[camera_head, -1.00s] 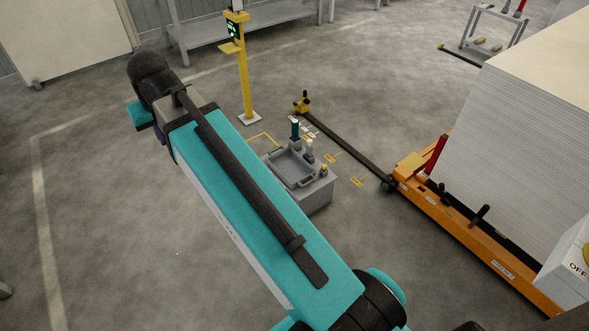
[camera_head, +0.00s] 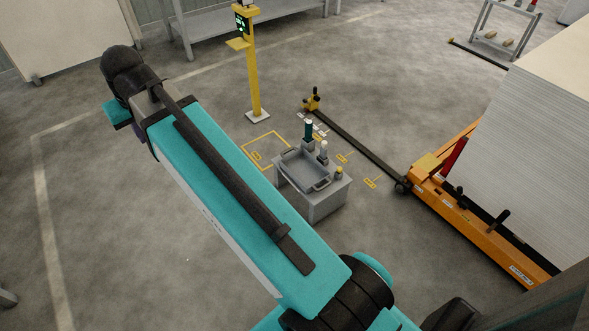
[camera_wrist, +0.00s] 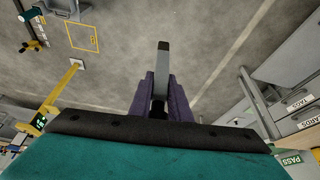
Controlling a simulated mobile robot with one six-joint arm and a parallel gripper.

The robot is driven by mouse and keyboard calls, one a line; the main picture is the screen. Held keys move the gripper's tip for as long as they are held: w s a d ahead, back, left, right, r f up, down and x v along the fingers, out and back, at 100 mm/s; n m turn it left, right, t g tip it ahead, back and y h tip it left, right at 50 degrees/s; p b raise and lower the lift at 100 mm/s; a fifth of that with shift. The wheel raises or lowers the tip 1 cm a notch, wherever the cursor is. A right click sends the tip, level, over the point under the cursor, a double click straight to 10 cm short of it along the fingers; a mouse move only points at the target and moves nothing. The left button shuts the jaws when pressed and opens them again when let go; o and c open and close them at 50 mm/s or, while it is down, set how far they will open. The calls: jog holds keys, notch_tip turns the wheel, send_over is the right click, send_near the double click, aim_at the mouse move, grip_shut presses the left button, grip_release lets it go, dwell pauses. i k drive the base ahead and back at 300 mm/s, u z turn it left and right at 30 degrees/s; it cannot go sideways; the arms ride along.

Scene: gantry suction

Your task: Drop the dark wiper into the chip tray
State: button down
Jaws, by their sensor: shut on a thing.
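My gripper (camera_wrist: 161,78) shows in the wrist view, its two purple fingers shut on a slim grey bar with a dark end, which appears to be the wiper (camera_wrist: 161,62). The bar sticks out past the fingertips, over bare floor. The grey chip tray (camera_head: 291,178) sits on a low grey cabinet in the middle of the head view, right of my arm and well apart from the gripper. Part of a grey unit at the wrist view's top left may be the cabinet; I cannot tell.
Bottles (camera_head: 308,131) stand at the tray's back edge. A yellow post (camera_head: 252,75) stands behind the cabinet (camera_head: 325,203). Floor left of the cabinet is open.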

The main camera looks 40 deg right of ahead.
aim_at(304, 172)
jog(key=i, duration=1.2)
jog(key=z, duration=0.15)
